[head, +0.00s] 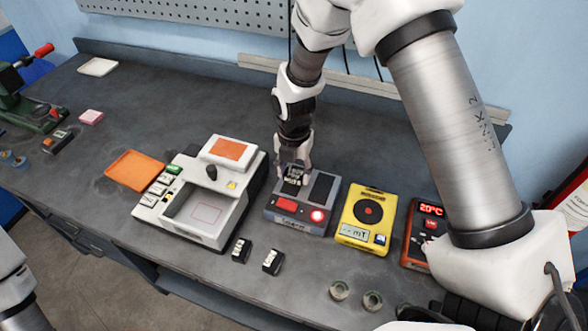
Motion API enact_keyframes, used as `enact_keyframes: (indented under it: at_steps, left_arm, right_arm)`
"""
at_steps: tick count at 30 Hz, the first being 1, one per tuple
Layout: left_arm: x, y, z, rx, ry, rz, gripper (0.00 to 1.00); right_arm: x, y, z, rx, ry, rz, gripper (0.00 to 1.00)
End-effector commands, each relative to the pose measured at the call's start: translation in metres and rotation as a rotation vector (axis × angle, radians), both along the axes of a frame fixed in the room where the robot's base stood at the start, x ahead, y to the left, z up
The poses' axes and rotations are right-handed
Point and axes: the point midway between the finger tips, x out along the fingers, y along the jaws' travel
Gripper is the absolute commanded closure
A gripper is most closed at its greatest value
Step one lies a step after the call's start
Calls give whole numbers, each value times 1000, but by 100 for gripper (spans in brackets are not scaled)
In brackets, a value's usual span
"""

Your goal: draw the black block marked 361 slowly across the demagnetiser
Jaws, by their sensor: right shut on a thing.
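The demagnetiser (272,214) is a grey box near the middle of the bench, with a dark top plate, a red switch and a glowing red lamp. My right gripper (295,171) points down over the left part of its top, shut on a small dark block (292,180). The block is at or just above the top surface; I cannot tell whether it touches. Its marking is too small to read. Of my left arm, only a white and grey part shows at the lower left edge; its gripper is out of view.
A white machine (212,225) stands close on the left, a yellow meter (352,218) close on the right, then a red display unit (414,245). Two black blocks (241,249) (273,261) lie in front. An orange tray (134,170) is further left. The bench behind is clear.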

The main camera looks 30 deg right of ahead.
Motion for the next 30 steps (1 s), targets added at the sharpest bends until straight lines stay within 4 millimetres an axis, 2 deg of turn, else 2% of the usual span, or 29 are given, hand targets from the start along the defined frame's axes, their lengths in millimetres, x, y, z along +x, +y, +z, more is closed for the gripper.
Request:
enact_keyframes:
  at_steps: [30]
  left_arm:
    - [0, 0, 8, 0, 0, 0, 51]
  right_arm:
    - [0, 0, 0, 0, -1, 0, 96]
